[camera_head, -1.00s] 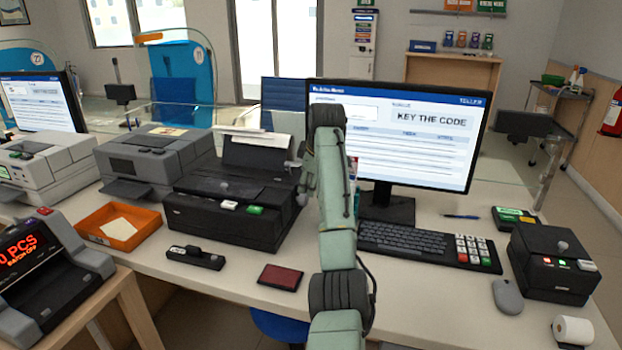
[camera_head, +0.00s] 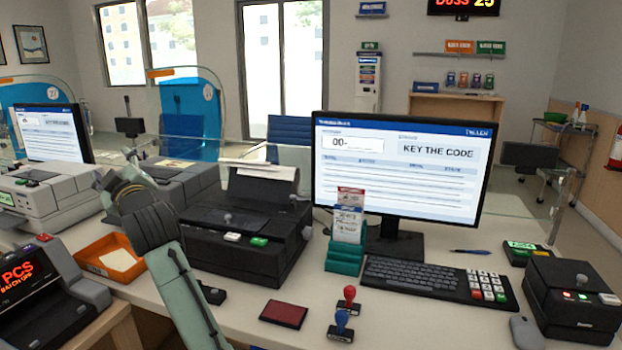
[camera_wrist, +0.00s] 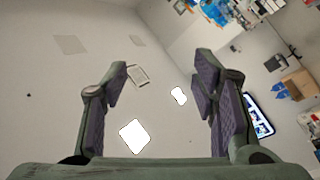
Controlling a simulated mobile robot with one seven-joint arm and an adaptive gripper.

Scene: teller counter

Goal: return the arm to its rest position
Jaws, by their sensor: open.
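My arm shows in the head view, rising from the bottom edge left of centre and bending at a dark joint in front of the printers. Its far end lies over the grey machines at the left. My gripper (camera_wrist: 160,95) shows in the wrist view with its two purple-padded fingers spread wide apart. Nothing is between the fingers. Which way the fingers point is hard to tell in the head view.
A black box (camera_head: 572,300) stands at the right.

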